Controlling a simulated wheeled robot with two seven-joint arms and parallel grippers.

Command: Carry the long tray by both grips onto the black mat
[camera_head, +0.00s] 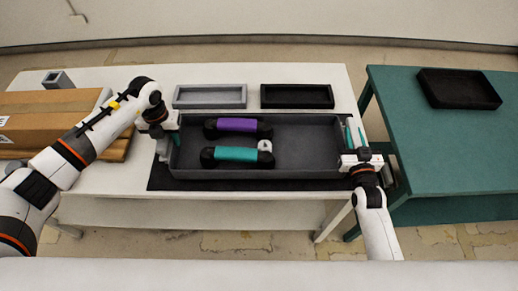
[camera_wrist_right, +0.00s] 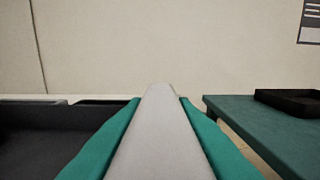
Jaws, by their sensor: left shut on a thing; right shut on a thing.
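The long tray (camera_head: 310,150) is dark grey, with a light grip at each end. It is at the front middle of the white table, over the black mat (camera_head: 240,185), which shows as a strip along its near side. Whether the tray touches the mat is hard to tell. My left gripper (camera_head: 166,140) is shut on the left grip. My right gripper (camera_head: 356,140) is shut on the right grip; in the right wrist view its teal fingers flank the pale grip bar (camera_wrist_right: 158,130). A purple handset (camera_head: 237,125) and a teal handset (camera_head: 236,155) lie inside the tray.
A small white object (camera_head: 265,145) is in the tray by the teal handset. A grey bin (camera_head: 210,96) and a black bin (camera_head: 297,96) stand behind. Cardboard boxes (camera_head: 40,115) are at left. A green table (camera_head: 440,140) with a black tray (camera_head: 458,88) is at right.

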